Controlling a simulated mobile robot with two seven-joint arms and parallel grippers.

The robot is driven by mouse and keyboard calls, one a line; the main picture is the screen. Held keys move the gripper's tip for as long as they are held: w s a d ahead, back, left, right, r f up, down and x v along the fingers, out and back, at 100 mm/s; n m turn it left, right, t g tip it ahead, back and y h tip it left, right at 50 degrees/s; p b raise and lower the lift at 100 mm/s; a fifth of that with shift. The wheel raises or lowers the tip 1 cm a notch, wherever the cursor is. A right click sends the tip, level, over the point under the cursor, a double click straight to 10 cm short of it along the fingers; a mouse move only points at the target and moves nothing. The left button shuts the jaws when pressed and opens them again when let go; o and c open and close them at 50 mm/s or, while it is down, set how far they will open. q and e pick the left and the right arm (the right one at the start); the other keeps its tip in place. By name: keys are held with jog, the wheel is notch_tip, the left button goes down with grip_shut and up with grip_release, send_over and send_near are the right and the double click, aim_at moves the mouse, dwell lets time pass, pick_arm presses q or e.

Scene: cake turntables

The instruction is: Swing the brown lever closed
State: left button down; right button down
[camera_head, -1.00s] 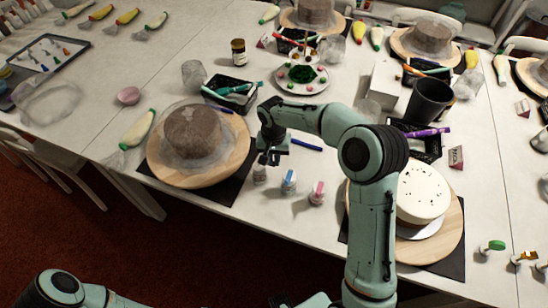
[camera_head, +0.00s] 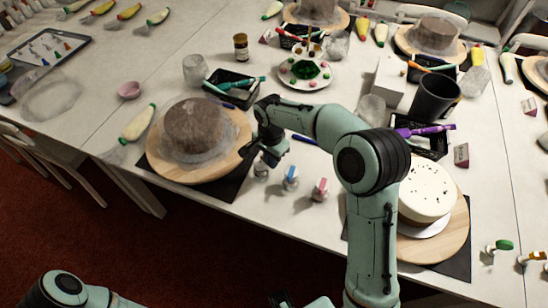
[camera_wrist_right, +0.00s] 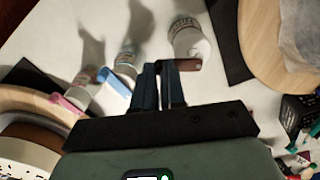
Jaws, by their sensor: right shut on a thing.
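The brown lever (camera_wrist_right: 188,65) sticks out from a small white bottle (camera_wrist_right: 187,38) in the right wrist view. My right gripper (camera_wrist_right: 161,68) is shut with its narrow fingertips at the lever's left end, beside the bottle. In the head view the right gripper (camera_head: 270,160) is low over the table's front edge. It partly hides the white bottle (camera_head: 261,170), and the lever cannot be made out there.
Bottles with a blue lever (camera_head: 291,173) and a pink lever (camera_head: 321,185) stand to the right. A turntable (camera_head: 225,168) with a wrapped brown cake is close on the left. A turntable (camera_head: 455,238) with a white cake is on the right.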

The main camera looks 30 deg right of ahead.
pick_arm(q)
jog(key=shift+w+r+p, duration=0.3)
jog(key=shift+r+p, duration=0.2)
jog(key=shift+r, duration=0.1)
jog(key=shift+w+r+p, duration=0.3)
jog(key=shift+r+p, duration=0.2)
jog(key=shift+r, duration=0.05)
pick_arm(e)
jog(key=shift+w+a+m, duration=0.25)
jog(key=shift+a+m, duration=0.5)
jog(key=shift+m, duration=1.3)
jog(key=shift+w+a+m, duration=0.25)
jog(key=shift+a+m, duration=0.5)
jog(key=shift+m, duration=1.35)
jog(key=shift+w+a+m, duration=0.25)
jog(key=shift+a+m, duration=0.5)
jog(key=shift+m, duration=1.3)
jog(key=c, duration=1.2)
grip_release()
